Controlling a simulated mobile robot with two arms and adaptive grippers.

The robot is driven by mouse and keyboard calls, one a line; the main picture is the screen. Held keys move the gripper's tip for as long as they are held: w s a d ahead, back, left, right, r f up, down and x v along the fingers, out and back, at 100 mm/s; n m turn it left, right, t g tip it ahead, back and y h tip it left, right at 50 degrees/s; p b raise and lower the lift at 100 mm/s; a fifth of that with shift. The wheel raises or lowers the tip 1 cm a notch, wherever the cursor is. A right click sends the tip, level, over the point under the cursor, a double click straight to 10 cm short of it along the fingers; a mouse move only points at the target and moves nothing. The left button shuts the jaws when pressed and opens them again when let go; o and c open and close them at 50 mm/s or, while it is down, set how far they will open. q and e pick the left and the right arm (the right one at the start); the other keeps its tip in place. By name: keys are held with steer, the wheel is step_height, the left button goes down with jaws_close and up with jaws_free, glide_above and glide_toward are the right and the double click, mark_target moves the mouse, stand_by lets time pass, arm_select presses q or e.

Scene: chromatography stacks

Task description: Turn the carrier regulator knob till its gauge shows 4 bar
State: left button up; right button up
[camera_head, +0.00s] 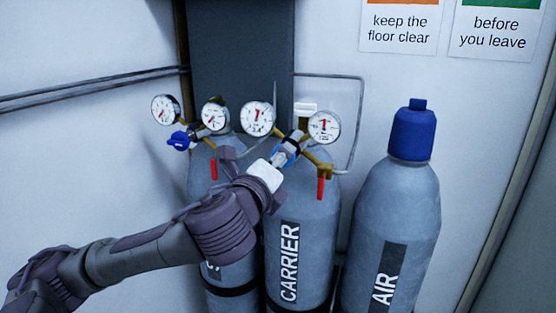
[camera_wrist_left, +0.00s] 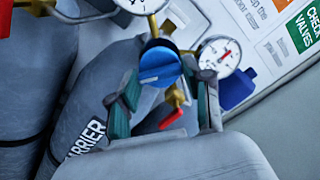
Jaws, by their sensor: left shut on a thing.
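The CARRIER cylinder (camera_head: 289,262) stands in the middle with a brass regulator and two round white gauges. Its right gauge (camera_head: 324,127) has a red needle pointing roughly up, but its numbers are too small to read; it also shows in the left wrist view (camera_wrist_left: 220,56). The left carrier gauge (camera_head: 257,118) is beside it. The blue regulator knob (camera_wrist_left: 159,66) sits between the fingers of my left gripper (camera_wrist_left: 166,88), which is shut on it. In the head view my left gripper (camera_head: 283,155) hides most of the knob. My right gripper is not in view.
Another cylinder with two gauges (camera_head: 215,113) and a blue knob (camera_head: 181,140) stands to the left. Red-handled valves (camera_head: 321,187) hang below the regulators. The AIR cylinder (camera_head: 391,220) with a blue cap stands right. Thin pipes (camera_head: 357,115) run along the wall.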

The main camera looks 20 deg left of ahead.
arm_select(q)
steer(key=m+p, duration=0.2)
steer(key=m, duration=0.1)
steer(key=o, duration=1.2)
steer(key=shift+c, duration=0.2)
